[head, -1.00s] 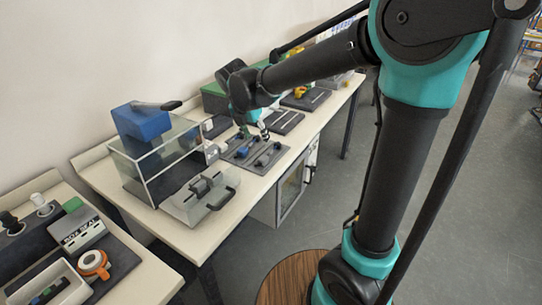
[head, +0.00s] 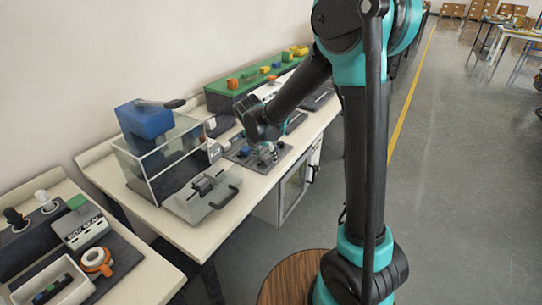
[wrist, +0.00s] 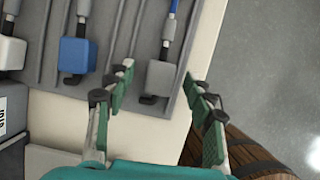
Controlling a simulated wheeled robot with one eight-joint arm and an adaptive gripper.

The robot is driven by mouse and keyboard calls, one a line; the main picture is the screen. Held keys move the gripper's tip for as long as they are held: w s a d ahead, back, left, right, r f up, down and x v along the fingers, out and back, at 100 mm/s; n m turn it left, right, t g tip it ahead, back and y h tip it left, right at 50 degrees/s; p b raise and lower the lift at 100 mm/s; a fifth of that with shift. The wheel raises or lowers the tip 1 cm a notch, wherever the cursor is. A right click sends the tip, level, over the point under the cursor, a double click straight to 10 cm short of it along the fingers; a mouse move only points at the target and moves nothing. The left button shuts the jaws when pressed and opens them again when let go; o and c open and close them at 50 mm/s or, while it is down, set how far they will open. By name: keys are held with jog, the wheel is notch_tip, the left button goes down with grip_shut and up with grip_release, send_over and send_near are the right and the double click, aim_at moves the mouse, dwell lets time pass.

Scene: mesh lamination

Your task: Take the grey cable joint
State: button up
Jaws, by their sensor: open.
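The grey cable joint (wrist: 160,79) is a small block with a dark stem and a blue piece above it, lying in the rightmost visible slot of a grey grooved tray (wrist: 112,40) in the wrist view. My gripper (wrist: 158,88) is open, with one finger on each side of the joint's near end. I cannot tell whether the fingers touch it. A blue joint (wrist: 76,55) and a white joint (wrist: 12,52) lie to its left. In the head view my gripper (head: 268,152) is over the dark tray (head: 285,160), and the grey joint is not clearly visible there.
A clear box with a blue top (head: 145,119) and a clear fixture with a black handle (head: 203,198) stand left of the tray. A green stand (head: 245,93) is behind. The table's edge is just right of the tray, with open floor beyond.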

jog(key=shift+f, duration=0.2)
grip_shut()
dwell(0.3)
jog(key=shift+r, duration=0.1)
